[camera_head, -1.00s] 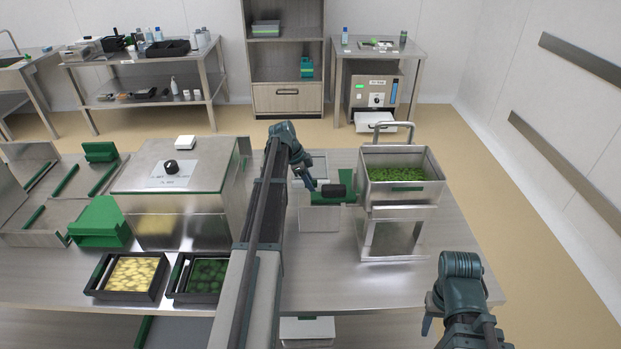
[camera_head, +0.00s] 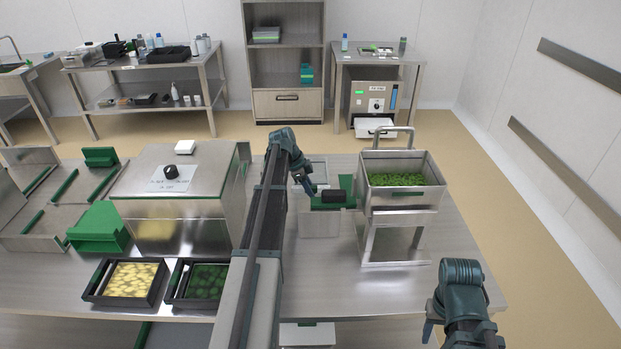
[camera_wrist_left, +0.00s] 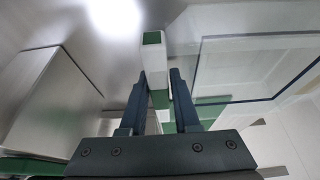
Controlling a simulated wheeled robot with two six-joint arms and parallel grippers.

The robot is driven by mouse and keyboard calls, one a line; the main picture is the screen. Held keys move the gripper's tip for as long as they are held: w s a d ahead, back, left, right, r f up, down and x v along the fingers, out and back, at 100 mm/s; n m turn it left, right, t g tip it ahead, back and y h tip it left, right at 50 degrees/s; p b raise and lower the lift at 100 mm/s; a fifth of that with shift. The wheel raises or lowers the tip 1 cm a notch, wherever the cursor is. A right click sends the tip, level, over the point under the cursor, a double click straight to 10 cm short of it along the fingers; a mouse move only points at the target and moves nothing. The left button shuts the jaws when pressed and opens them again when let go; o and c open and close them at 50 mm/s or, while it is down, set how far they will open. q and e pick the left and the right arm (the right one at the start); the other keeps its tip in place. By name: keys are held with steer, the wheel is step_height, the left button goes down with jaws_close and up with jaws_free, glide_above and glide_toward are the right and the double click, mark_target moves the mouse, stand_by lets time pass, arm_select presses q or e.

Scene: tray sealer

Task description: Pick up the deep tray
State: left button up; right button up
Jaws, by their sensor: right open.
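I cannot single out the deep tray with certainty. A pale, box-like piece (camera_head: 319,223) stands on the middle of the steel table, under my left arm's end. A clear, flat-walled piece with a dark edge (camera_wrist_left: 255,60) shows at the right in the left wrist view. My left gripper (camera_head: 316,191) is beside a green part with a black block. Its fingers (camera_wrist_left: 158,75) stand apart in the left wrist view, with a white and green post (camera_wrist_left: 153,58) between or just beyond them; contact is unclear. My right gripper (camera_head: 430,330) is open at the front right, away from the trays.
A steel hopper of green pieces (camera_head: 401,202) stands right of my left gripper. A steel box with a black knob (camera_head: 170,229) stands left. Two black trays, with yellow (camera_head: 92,292) and dark green contents (camera_head: 175,292), lie at the front edge. The front right tabletop is clear.

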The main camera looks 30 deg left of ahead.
arm_select(q)
jaws_close()
step_height(320, 180, up, 23)
steer(key=p, duration=2.2)
steer(key=shift+p, duration=0.4)
steer(key=shift+s+f, duration=0.1)
steer(key=shift+f, duration=0.05)
